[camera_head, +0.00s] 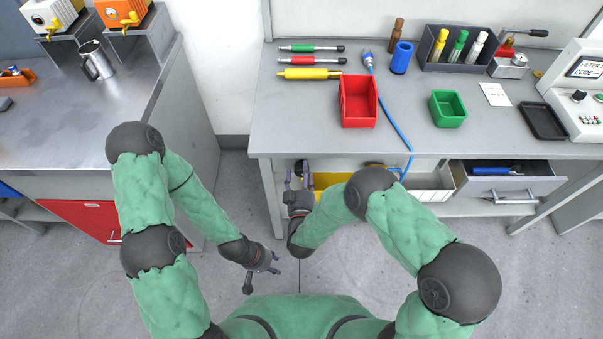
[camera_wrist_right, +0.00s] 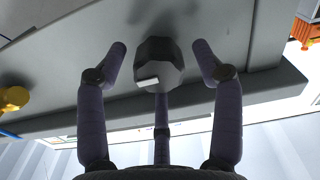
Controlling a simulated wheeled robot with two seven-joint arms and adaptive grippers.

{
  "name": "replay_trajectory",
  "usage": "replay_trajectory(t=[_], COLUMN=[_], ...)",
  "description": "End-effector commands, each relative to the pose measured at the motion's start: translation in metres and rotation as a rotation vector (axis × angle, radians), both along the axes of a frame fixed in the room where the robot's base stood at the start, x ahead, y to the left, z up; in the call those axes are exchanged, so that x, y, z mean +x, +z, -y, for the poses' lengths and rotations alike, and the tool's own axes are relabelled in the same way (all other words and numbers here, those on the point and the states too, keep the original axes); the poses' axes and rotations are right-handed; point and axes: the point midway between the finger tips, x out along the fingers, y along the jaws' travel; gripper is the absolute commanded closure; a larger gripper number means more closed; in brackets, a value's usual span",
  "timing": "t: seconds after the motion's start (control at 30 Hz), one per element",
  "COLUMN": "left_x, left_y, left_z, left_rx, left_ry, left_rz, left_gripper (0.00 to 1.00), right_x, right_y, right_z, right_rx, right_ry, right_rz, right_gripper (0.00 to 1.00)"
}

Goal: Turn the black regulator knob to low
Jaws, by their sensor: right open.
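The black regulator knob (camera_wrist_right: 158,66) shows in the right wrist view as a dark, faceted knob with a short white mark at its lower left edge. It sits on a grey surface. My right gripper (camera_wrist_right: 159,50) is open, with a finger on each side of the knob and a third finger below it in the picture. Gaps show between the side fingers and the knob. In the head view my right gripper (camera_head: 299,178) is at the front edge of the workbench (camera_head: 277,136). My left gripper (camera_head: 264,270) is open and empty, low over the floor.
A red bin (camera_head: 357,102) and a green bin (camera_head: 447,108) stand on the bench. A blue hose (camera_head: 396,127) hangs over its front edge. A drawer (camera_head: 505,183) is pulled out at right. A steel counter (camera_head: 80,135) stands at left.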

Motion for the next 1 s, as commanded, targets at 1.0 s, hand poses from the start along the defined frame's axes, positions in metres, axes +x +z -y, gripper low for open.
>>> replay_trajectory(t=[1.0], left_x=[0.000], left_y=[0.000], left_z=[0.000], left_rx=[0.000], left_ry=[0.000], left_rz=[0.000], left_gripper=[0.60], right_x=[-0.074], right_y=[0.000], right_z=[0.000], right_rx=[0.000], right_ry=[0.000], right_rz=[0.001], right_gripper=[0.33])
